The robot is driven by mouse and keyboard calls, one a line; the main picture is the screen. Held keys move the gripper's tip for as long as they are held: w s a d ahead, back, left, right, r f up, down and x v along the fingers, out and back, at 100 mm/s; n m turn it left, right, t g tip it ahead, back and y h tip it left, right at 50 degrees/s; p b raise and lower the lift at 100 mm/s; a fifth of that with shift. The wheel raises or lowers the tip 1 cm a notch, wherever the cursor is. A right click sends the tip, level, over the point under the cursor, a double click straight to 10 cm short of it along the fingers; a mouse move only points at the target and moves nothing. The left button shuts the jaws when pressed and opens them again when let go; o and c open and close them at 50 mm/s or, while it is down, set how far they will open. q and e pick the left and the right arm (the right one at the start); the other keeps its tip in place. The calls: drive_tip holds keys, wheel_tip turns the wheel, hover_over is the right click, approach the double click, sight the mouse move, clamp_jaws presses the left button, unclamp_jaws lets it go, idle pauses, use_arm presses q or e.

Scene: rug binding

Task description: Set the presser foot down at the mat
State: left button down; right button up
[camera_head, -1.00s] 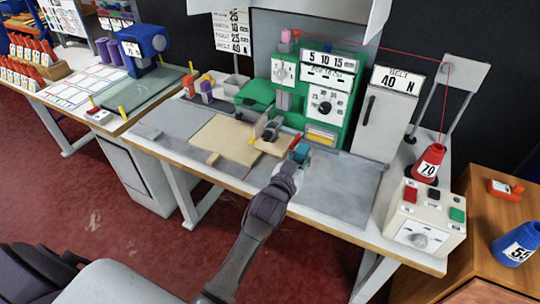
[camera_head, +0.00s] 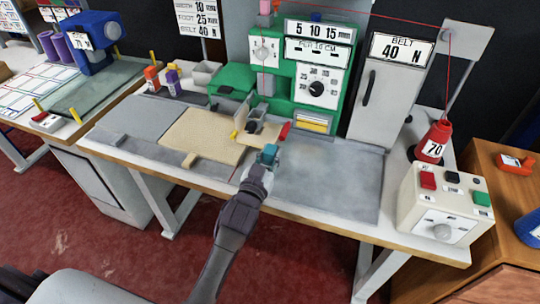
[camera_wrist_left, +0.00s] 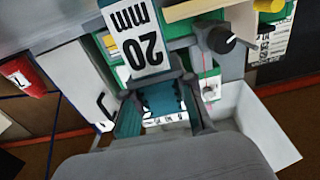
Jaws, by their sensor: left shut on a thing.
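My left gripper (camera_head: 266,166) is shut on a small teal piece (camera_head: 270,153), which looks like the presser foot. In the left wrist view the teal piece (camera_wrist_left: 160,101) sits between the fingers, and a white "20 mm" label (camera_wrist_left: 135,40) shows just above it. In the head view the gripper is in front of the green binding machine (camera_head: 318,75), near the right end of the tan rug (camera_head: 205,137). A grey mat (camera_head: 330,185) lies to its right. I cannot tell whether the piece touches the surface below. My right gripper is not in view.
A grey panel (camera_head: 150,117) lies left of the rug. A white control box (camera_head: 445,210) and a red cone marked 70 (camera_head: 434,143) stand at the right end of the table. A red piece (camera_head: 285,131) is close behind the gripper. The grey mat is clear.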

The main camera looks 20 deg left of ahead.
use_arm(q)
drive_tip(key=shift+s+d, duration=0.1)
drive_tip(key=shift+s, duration=0.1)
drive_tip(key=c, duration=1)
unclamp_jaws()
drive_tip(key=shift+w+f, duration=0.1)
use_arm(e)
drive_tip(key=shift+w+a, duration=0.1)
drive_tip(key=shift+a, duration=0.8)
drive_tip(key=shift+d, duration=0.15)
